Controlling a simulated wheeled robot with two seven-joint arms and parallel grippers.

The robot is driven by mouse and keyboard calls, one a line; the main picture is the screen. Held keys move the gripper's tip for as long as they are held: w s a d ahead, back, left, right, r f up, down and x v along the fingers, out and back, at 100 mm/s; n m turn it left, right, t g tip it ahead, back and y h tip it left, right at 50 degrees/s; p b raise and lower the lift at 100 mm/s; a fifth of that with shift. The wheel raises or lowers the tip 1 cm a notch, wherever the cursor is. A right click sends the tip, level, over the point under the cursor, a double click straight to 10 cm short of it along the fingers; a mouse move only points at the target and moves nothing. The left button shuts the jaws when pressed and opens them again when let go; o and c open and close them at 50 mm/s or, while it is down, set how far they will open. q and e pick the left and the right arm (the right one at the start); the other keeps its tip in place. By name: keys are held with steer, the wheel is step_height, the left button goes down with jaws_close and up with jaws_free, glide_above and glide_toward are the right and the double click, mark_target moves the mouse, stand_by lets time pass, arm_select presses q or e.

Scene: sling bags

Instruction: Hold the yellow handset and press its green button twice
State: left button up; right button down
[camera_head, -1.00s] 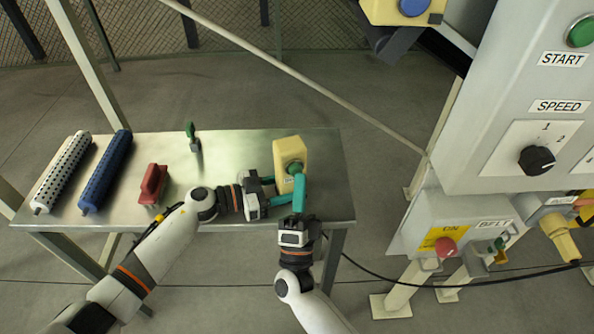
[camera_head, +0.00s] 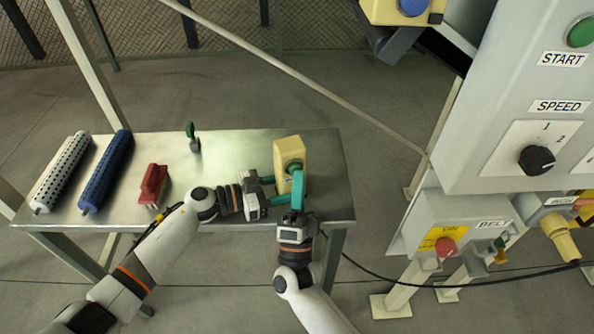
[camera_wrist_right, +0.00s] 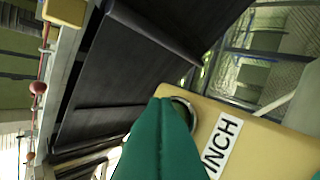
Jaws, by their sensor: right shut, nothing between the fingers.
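The yellow handset (camera_head: 287,150) stands at the right end of the metal table, with a green button (camera_head: 293,166) on its face. In the right wrist view the handset (camera_wrist_right: 262,150) shows an INCH label beside a grey button ring, and the green fingers hide the button. My left gripper (camera_head: 277,189) has its teal fingers on two sides of the handset's lower part and appears shut on it; one fingertip is partly hidden. My right gripper (camera_head: 298,174) is shut and empty, its fingertips at the button's lower edge. I cannot tell whether they press it.
A grey control cabinet (camera_head: 480,155) stands at the right. The table's middle is clear.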

steer(key=shift+s, duration=0.15)
steer(key=shift+s+d, duration=0.25)
steer(key=shift+s, duration=0.5)
steer(key=shift+s+d, duration=0.25)
steer(key=shift+s, duration=0.55)
steer(key=shift+s+d, duration=0.25)
steer(key=shift+s, duration=0.55)
steer(key=shift+s+d, duration=0.25)
steer(key=shift+s, duration=0.55)
arm_select(q)
steer(key=o, duration=0.8)
steer(key=shift+o, duration=0.2)
